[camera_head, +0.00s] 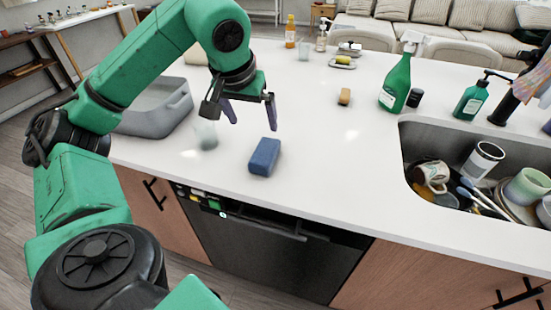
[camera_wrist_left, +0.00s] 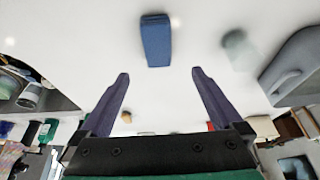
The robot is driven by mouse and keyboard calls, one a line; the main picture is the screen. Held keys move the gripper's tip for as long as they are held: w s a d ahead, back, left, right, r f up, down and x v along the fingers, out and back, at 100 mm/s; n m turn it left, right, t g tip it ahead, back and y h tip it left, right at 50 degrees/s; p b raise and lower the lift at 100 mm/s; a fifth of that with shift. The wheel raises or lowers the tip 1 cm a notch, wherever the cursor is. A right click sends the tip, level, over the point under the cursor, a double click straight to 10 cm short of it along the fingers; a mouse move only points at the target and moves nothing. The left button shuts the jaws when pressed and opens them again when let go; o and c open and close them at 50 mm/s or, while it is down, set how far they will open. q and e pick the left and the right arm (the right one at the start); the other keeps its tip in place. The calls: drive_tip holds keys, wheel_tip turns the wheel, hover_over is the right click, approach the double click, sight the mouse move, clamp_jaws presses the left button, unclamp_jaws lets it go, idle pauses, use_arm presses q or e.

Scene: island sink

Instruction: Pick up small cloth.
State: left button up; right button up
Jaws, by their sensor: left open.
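A small blue block-like piece (camera_head: 265,157), which looks like a folded cloth or a sponge, lies on the white counter near its front edge. It also shows in the left wrist view (camera_wrist_left: 156,40), beyond the fingertips and roughly between their lines. My left gripper (camera_head: 251,112) is open and empty above the counter, behind the blue piece and apart from it. Its two dark purple fingers show spread in the left wrist view (camera_wrist_left: 160,73). My right gripper is not in view.
A blurry clear glass (camera_head: 206,136) and a grey tub (camera_head: 160,112) stand left of the blue piece. A patterned cloth (camera_head: 532,82) hangs far right.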

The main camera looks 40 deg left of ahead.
sight(264, 150)
use_arm(q)
drive_tip(key=x, duration=0.4)
drive_tip(key=p+x, duration=0.1)
drive_tip(key=x, duration=0.9)
drive_tip(key=shift+w+d+f+p, duration=0.15)
drive_tip(key=shift+d+f+p, duration=0.05)
drive_tip(key=shift+f+p, duration=0.15)
drive_tip(key=shift+w+a+f, duration=0.1)
drive_tip(key=shift+w+f, duration=0.05)
drive_tip(key=shift+f, duration=0.2)
drive_tip(key=c, duration=1.3)
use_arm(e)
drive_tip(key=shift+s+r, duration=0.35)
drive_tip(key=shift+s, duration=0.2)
use_arm(q)
drive_tip(key=shift+r, duration=0.15)
wheel_tip(264, 150, up, 20)
drive_tip(key=shift+f+p, duration=0.1)
drive_tip(key=shift+p, duration=0.4)
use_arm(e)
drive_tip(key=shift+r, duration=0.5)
